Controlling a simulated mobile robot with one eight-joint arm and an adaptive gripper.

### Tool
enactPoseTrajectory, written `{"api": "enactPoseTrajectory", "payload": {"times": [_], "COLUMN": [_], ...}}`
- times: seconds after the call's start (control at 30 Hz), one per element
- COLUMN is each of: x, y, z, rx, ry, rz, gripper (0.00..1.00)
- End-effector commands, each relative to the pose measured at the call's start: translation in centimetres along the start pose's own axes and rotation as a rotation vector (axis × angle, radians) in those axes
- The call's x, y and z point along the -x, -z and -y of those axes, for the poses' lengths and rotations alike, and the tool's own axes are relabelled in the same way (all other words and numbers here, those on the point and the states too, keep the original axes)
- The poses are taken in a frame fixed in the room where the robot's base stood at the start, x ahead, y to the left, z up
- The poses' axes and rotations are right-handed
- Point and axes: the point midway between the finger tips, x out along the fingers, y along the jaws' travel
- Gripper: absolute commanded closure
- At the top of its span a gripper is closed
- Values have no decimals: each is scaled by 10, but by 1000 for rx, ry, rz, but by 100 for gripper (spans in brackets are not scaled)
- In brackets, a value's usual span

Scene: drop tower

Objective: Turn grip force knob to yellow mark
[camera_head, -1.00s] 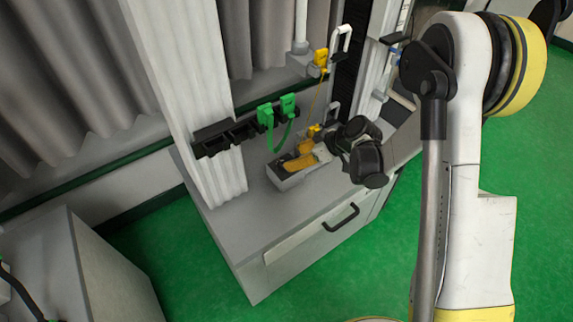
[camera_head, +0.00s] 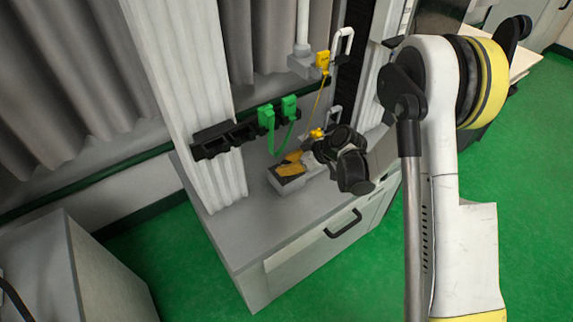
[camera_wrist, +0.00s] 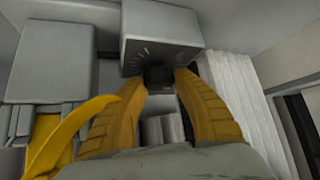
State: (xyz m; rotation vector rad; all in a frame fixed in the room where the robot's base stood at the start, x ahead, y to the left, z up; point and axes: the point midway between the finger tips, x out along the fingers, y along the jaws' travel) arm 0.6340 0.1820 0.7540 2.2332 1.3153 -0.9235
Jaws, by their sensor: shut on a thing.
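The grip force knob (camera_wrist: 158,74) is a small dark knob on the face of a grey box (camera_wrist: 150,28) in the wrist view. Pale tick marks fan out on the box face around it; I cannot make out a yellow mark or where the knob points. My gripper (camera_wrist: 160,80) has yellow ribbed fingers, one on each side of the knob, shut on it. In the head view my gripper (camera_head: 291,164) is at the small grey box (camera_head: 287,185) on the cabinet top; its fingers and wrist hide the knob there.
A yellow plug (camera_head: 322,62) with a thin yellow cable hangs behind my gripper. Green clips (camera_head: 289,106) sit on a black rack (camera_head: 222,138) to the left. A white ribbed column (camera_head: 195,100) stands nearby. The front of the cabinet top (camera_head: 245,235) is clear.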

Motion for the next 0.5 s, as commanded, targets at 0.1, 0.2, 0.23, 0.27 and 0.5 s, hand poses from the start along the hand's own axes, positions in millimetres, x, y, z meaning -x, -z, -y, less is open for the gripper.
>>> {"api": "enactPoseTrajectory", "payload": {"times": [0.1,0.2,0.23,0.27,0.5], "x": [0,0,0,0,-1], "y": [0,0,0,-1,0], "z": [0,0,0,1,2], "rx": [0,-6,-10,-15,-94], "ry": [-1,-7,-11,-16,-97], "rz": [1,2,2,2,1], "gripper": [96,96,96,96,96]}}
